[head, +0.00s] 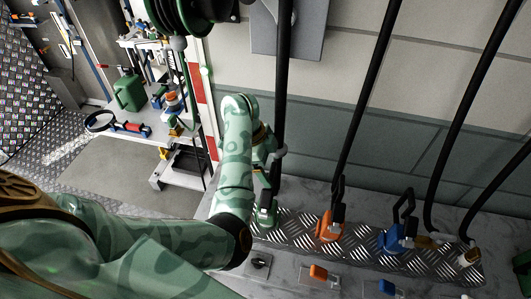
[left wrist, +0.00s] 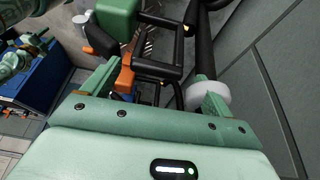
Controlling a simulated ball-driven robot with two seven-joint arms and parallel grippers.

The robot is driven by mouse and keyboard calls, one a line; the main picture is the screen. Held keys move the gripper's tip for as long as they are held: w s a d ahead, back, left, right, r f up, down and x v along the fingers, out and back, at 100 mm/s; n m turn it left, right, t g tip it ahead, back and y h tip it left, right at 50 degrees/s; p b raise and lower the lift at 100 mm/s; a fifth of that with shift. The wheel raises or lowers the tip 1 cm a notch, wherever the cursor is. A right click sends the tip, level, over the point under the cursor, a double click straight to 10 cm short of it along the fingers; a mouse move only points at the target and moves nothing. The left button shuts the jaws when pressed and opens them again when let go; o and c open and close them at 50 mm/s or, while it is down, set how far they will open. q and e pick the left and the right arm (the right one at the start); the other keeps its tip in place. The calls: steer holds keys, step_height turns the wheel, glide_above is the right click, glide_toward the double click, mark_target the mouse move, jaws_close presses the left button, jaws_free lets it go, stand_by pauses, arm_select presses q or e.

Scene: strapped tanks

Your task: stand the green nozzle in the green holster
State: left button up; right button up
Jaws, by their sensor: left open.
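In the head view the green holster (head: 264,214) stands at the left end of a diamond-plate ledge. A black hose comes down to it, and my left arm hides part of the area. My left gripper (head: 268,152) is beside the hose, above the holster, partly hidden by its own wrist. In the left wrist view the open jaws of my left gripper (left wrist: 158,92) have black handle loops and an orange piece (left wrist: 125,76) showing between or beyond them. A green block (left wrist: 118,18) lies farther up; I cannot tell whether it is the green nozzle or holster.
A wall rises behind. A workbench (head: 120,127) with a green can (head: 129,93) stands at the left.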

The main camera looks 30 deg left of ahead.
arm_select(q)
steer(key=p+v, duration=0.5)
steer(key=v, duration=0.6)
steer(key=shift+r, duration=0.25)
steer(key=shift+f, duration=0.1)
